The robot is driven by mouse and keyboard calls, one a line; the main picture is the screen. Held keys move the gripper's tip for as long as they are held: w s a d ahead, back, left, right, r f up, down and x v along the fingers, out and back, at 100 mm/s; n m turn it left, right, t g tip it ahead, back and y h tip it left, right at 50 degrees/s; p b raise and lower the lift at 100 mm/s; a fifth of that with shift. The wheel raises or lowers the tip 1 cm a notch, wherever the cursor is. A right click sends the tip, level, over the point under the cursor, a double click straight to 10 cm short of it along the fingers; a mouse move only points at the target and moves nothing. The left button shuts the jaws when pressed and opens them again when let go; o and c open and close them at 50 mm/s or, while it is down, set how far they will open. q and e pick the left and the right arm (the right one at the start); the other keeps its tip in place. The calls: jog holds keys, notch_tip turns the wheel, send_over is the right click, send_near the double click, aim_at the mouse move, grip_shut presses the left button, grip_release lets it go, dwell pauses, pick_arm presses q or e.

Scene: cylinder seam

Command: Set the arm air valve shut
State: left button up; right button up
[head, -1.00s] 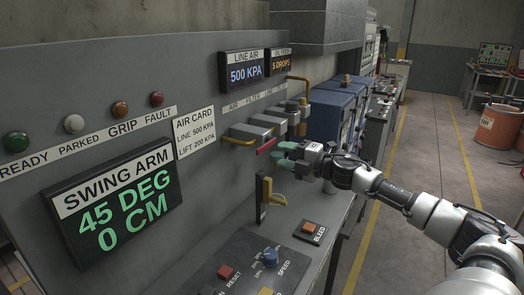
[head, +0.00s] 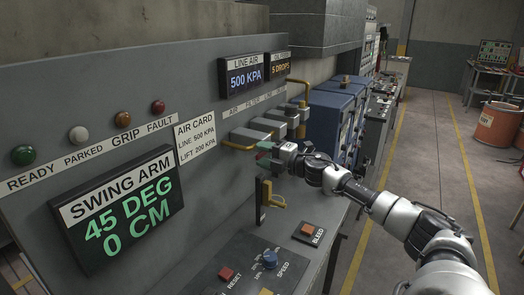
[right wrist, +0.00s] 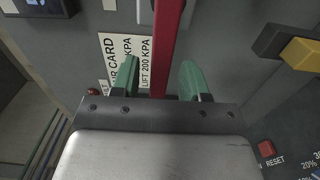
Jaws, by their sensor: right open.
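A red lever (right wrist: 168,45), which appears to be the air valve handle, runs between the two green fingertips in the right wrist view. My right gripper (right wrist: 158,78) is open around it, with a gap on each side of the lever. In the head view the right gripper (head: 265,153) is at the row of air units on the panel, below the grey blocks, and hides most of the red lever. My left gripper is not in view.
Yellow pipework (head: 237,146) and grey blocks (head: 250,136) sit above the gripper. A yellow-handled lever (head: 274,201) stands below, over the desk's BLEED button (head: 308,230). The display (head: 116,208) reads 45 DEG, 0 CM; line air (head: 246,78) reads 500 KPA.

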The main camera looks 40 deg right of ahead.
jog(key=shift+w+a, duration=0.1)
jog(key=shift+w, duration=0.2)
grip_shut()
dwell(0.4)
